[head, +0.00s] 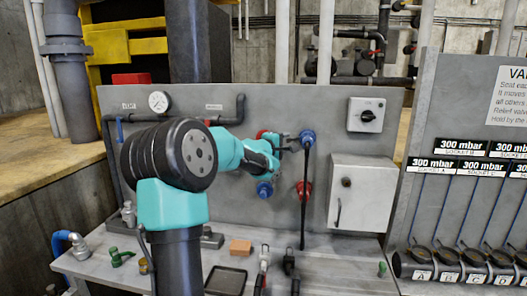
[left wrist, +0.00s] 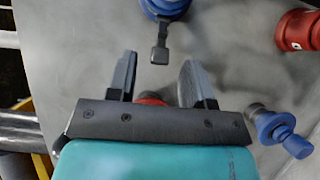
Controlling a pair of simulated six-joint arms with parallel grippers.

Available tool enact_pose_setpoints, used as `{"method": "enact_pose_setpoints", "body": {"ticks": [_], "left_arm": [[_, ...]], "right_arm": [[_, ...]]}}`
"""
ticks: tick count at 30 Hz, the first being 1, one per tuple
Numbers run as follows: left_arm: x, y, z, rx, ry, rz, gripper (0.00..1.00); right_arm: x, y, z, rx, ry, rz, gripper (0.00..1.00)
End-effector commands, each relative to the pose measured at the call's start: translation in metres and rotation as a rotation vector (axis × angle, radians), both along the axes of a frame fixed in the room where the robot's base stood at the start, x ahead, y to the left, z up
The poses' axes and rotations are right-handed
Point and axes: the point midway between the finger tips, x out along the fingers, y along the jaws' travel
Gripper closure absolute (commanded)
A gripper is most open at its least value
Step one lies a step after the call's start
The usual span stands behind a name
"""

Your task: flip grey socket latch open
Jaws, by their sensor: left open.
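A blue socket (head: 307,138) sits at the upper middle of the grey panel, and it also shows at the top of the left wrist view (left wrist: 166,8). A dark grey latch tab (left wrist: 160,48) sticks out from it toward my gripper. My left gripper (head: 284,144) reaches in from the left, just left of the blue socket. In the left wrist view its two fingers (left wrist: 158,66) are apart, and the tab's end appears between the tips in the picture. I cannot tell whether they touch it. My right gripper is in neither view.
A red socket (head: 303,189) and another blue socket (head: 264,189) lie below. A further red fitting (left wrist: 152,101) shows behind my fingers. A black hose (head: 303,215) hangs from the upper blue socket. A grey box (head: 361,195) stands out on the right.

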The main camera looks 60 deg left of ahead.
Motion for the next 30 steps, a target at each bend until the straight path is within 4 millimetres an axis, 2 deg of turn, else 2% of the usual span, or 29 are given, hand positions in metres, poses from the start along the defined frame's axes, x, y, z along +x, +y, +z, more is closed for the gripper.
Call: {"method": "enact_pose_setpoints", "body": {"ticks": [12, 18, 23, 30], "left_arm": [[-0.079, -0.021, 0.0, 0.001, 0.0, 0.002, 0.53], [-0.108, -0.029, 0.0, 0.001, -0.001, 0.001, 0.53], [-0.118, -0.032, 0.0, 0.0, 0.0, 0.001, 0.53], [-0.119, -0.033, 0.0, 0.0, -0.001, 0.0, 0.53]], "right_arm": [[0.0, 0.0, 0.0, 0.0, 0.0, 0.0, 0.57], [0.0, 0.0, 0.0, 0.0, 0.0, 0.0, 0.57], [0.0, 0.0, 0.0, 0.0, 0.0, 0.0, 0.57], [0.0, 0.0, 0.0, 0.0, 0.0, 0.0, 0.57]]}}
